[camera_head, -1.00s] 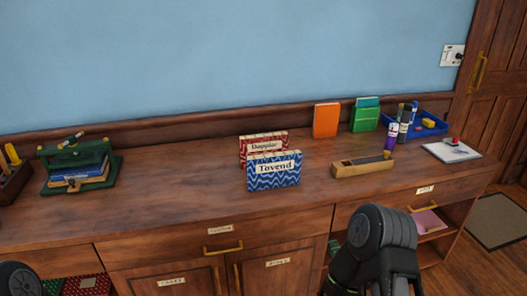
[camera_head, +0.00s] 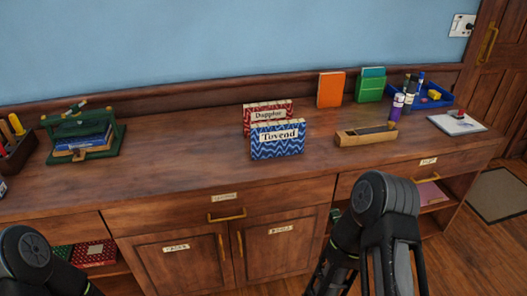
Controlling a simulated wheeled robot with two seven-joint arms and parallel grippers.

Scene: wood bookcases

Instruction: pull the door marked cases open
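Below the wooden counter are two closed cabinet doors side by side. The left door (camera_head: 165,268) has a small white label (camera_head: 176,248) and a vertical brass handle (camera_head: 222,246) near its right edge. The right door (camera_head: 283,255) has a label (camera_head: 281,230) and a brass handle (camera_head: 240,243) near its left edge. The label lettering is too small to read surely, so I cannot tell which says cases. My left arm shows at the lower left and my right arm at the lower right, in front of the cabinet. Neither gripper's fingers are in view.
A closed drawer (camera_head: 190,219) with a brass handle lies above the doors. Open shelves flank them; the left one holds red and green boxes (camera_head: 85,254). Two patterned card boxes (camera_head: 277,140), a wooden tray (camera_head: 352,139) and a green press (camera_head: 84,133) stand on the counter.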

